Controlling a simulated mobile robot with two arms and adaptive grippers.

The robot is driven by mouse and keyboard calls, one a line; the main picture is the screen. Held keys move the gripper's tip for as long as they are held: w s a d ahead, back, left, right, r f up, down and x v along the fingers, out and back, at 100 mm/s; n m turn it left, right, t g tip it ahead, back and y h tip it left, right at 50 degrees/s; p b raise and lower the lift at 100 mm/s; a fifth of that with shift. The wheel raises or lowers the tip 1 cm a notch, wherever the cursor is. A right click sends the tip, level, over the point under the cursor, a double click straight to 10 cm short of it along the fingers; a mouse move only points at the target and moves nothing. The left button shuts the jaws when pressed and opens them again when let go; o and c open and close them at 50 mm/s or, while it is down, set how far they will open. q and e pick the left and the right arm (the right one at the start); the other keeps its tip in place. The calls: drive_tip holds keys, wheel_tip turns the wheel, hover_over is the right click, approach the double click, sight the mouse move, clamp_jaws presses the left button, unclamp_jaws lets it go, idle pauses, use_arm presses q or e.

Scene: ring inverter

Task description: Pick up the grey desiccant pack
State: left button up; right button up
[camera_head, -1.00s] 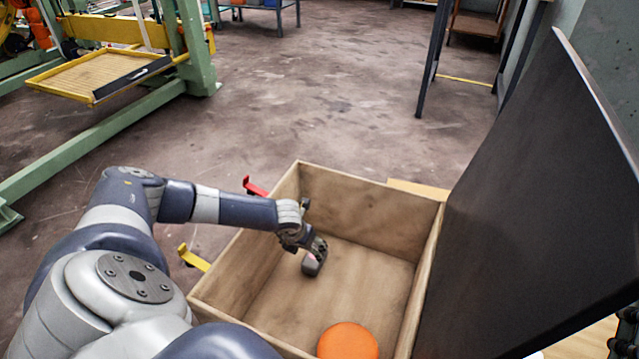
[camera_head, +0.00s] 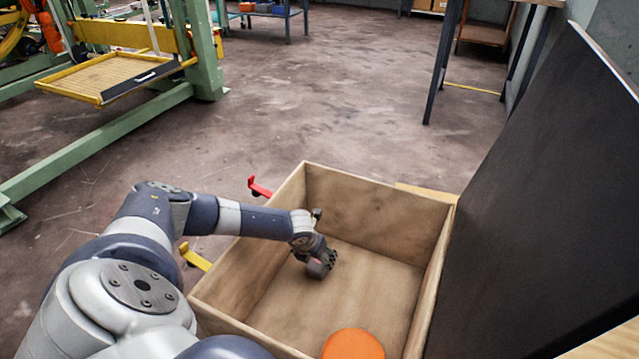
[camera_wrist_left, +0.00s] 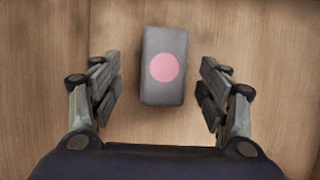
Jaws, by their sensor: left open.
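The grey desiccant pack (camera_wrist_left: 164,90) is a small rounded block with a pink dot on top. It lies on the wooden floor of the box. In the left wrist view my left gripper (camera_wrist_left: 160,92) is open, with one finger on each side of the pack and a gap on both sides. In the head view the left gripper (camera_head: 326,262) reaches down inside the box, and the pack (camera_head: 317,270) shows partly beneath it. My right gripper is not in view.
The open wooden box (camera_head: 375,190) has high walls around the gripper. An orange round object (camera_head: 353,345) lies at its near end. A large dark panel (camera_head: 530,190) stands along the right side. Red (camera_head: 260,188) and yellow (camera_head: 194,257) brackets stick out on the left.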

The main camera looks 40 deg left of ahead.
use_arm(q)
drive_tip(key=b+x, duration=0.1)
drive_tip(key=x, duration=0.1)
drive_tip(key=b+x, duration=0.1)
drive_tip(key=x, duration=0.1)
drive_tip(key=shift+d, duration=0.25)
drive_tip(key=shift+f, duration=0.1)
drive_tip(key=shift+f, duration=0.25)
idle(0.3)
drive_tip(key=c, duration=1.2)
